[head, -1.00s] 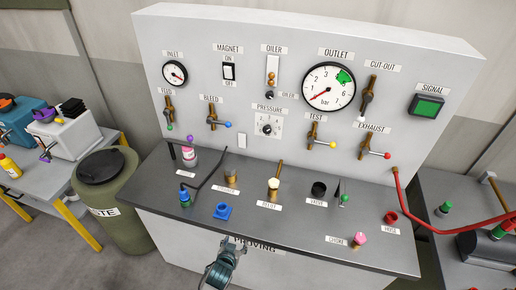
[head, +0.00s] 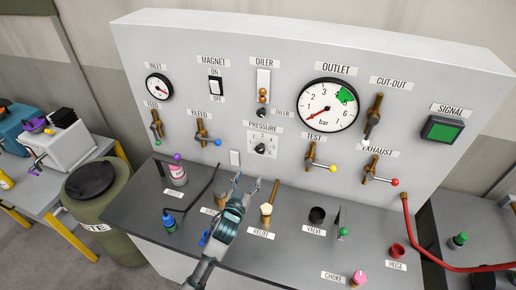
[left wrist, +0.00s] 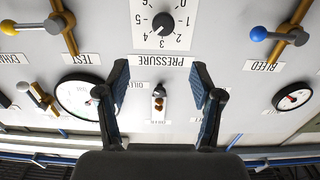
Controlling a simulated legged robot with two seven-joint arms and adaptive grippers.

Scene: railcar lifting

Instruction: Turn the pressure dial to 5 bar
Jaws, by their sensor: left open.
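The pressure dial (head: 260,148) is a small dark knob on a white numbered plate in the middle of the upright panel. In the left wrist view the dial (left wrist: 163,21) appears upside down at the top, with numbers around it; I cannot read its pointer surely. My left gripper (head: 247,181) is open and empty, in front of the panel and below the dial. In the left wrist view its fingers (left wrist: 161,75) are spread apart, and the dial lies beyond their tips, untouched. My right gripper is not in view.
The outlet gauge (head: 327,105) has its needle low at the left and a green band at upper right. The bleed valve (head: 202,133) and test valve (head: 314,158) flank the dial.

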